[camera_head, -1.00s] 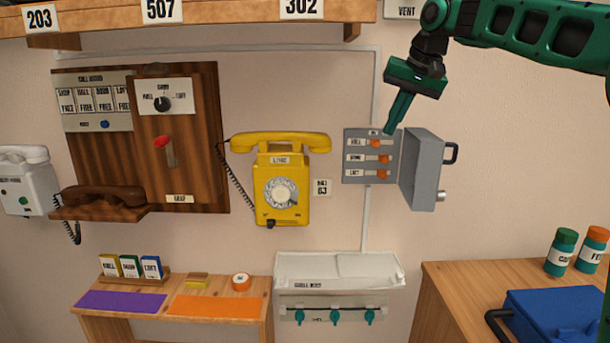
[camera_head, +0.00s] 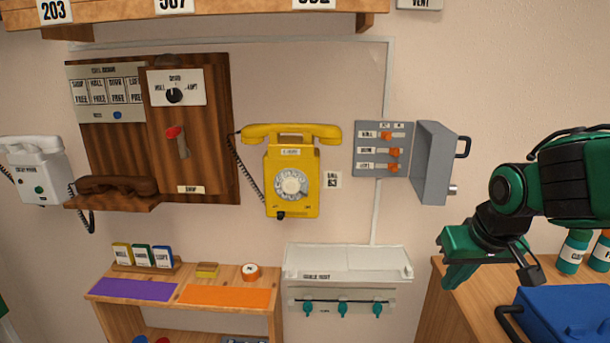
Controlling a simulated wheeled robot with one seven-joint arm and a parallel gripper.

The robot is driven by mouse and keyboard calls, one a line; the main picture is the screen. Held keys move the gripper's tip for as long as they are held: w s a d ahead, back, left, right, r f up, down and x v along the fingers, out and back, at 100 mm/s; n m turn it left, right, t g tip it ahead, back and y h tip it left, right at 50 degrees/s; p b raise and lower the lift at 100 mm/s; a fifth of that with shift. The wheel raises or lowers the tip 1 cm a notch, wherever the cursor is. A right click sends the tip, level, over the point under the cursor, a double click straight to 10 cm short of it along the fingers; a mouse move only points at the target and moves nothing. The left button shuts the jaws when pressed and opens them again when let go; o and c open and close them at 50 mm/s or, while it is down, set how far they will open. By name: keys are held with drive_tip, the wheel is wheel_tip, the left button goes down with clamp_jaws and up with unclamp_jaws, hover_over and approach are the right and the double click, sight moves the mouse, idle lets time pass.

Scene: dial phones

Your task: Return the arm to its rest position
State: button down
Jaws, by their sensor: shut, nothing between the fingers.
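My gripper (camera_head: 455,262) is green and hangs at the lower right, in front of the right-hand wooden counter and below the grey switch box. It is shut with nothing held. My arm (camera_head: 575,180) comes in from the right edge and is bent, with the gripper end pointing down and left. The gripper is apart from the wall devices. The grey switch box (camera_head: 383,149) on the wall has its door (camera_head: 432,165) swung open to the right, showing several orange switches.
A yellow dial phone (camera_head: 291,180) hangs mid-wall with its handset on top. A wooden call board (camera_head: 215,150) is left of it. The blue case (camera_head: 560,318) and jars (camera_head: 573,252) stand on the right counter (camera_head: 440,300) near my arm. A white shelf (camera_head: 350,262) with teal hooks is left of the gripper.

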drive_tip(key=s+d+f+m+g, duration=0.2)
drive_tip(key=s+d, duration=0.4)
drive_tip(key=s, duration=0.3)
drive_tip(key=s+d+f+m+g, duration=0.2)
drive_tip(key=s+d+m, duration=0.2)
drive_tip(key=s, duration=0.6)
drive_tip(key=shift+s+d+g, duration=0.2)
drive_tip(key=shift+d+g, duration=0.1)
drive_tip(key=shift+d, duration=0.75)
